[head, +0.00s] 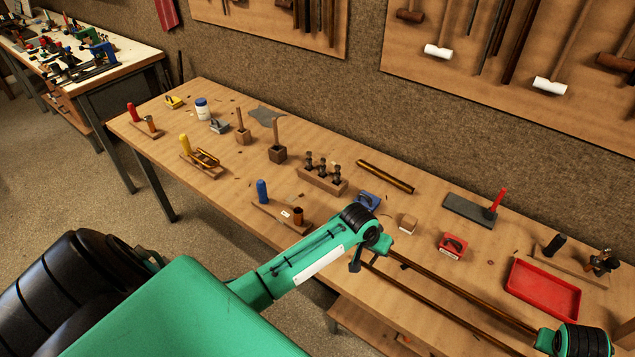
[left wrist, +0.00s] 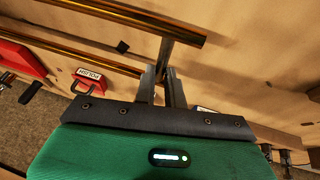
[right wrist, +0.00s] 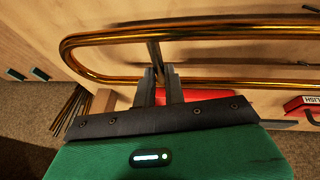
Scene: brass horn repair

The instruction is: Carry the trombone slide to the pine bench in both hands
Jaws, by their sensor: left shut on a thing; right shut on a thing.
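The trombone slide (head: 450,286) is a pair of long parallel brass tubes, held over the near right part of the pine bench (head: 330,222). My left gripper (head: 372,252) is shut on a crosspiece between the tubes, near their open ends; the slide also shows in the left wrist view (left wrist: 130,14). My right gripper (head: 545,340) is at the other end, near the lower right of the head view. In the right wrist view, its fingers (right wrist: 160,72) are shut on a crosspiece near the slide's curved bow (right wrist: 68,48). The slide's height above the bench is hard to judge.
A brass tube (head: 385,176) and several tools lie farther back. Tool boards hang behind. Another bench (head: 120,62) stands at far left.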

